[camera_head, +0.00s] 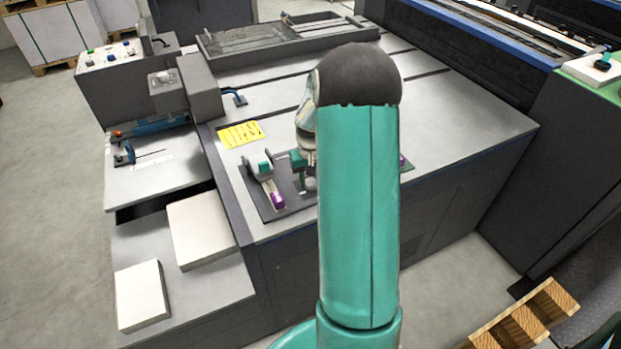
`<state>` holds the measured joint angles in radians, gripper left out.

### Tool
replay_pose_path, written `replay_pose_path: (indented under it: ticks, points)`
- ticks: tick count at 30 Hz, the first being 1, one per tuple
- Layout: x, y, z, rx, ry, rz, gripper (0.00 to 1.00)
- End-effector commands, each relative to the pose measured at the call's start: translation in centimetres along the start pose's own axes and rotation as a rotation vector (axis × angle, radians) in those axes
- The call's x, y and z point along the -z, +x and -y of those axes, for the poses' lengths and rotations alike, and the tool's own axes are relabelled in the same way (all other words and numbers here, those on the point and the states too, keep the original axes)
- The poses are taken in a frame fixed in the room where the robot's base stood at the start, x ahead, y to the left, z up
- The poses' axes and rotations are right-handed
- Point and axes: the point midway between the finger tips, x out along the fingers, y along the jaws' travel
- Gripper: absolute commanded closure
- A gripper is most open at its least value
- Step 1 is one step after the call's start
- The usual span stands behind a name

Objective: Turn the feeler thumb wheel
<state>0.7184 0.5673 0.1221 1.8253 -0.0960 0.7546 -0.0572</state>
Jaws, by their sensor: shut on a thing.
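My gripper (303,170) is partly in view beside my teal arm, low over a dark mat on the grey machine table. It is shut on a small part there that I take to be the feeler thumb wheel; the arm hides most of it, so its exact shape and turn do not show. Left of the gripper, a small light-grey device (263,181) with a teal knob and a purple end lies on the dark mat (268,208). A bit of purple shows just right of the arm.
A yellow note (240,134) lies on the table (460,120) left of the arm. A grey box unit (201,86) stands at the table's left edge. White stacks (200,232) lie on the lower shelf. Wooden pallet pieces (525,318) are at lower right. The table's right part is clear.

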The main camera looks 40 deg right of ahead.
Motion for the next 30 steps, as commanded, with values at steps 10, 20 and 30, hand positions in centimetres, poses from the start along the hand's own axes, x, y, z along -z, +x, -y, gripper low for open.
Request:
replay_pose_path:
  ticks: [10,20,30]
  points:
    - [0.01,-0.04,0.14,-0.001,0.303,0.0,0.88]
    - [0.0,-0.06,0.06,0.001,0.362,0.0,0.88]
    - [0.0,-0.04,0.03,0.0,0.361,0.0,0.43]
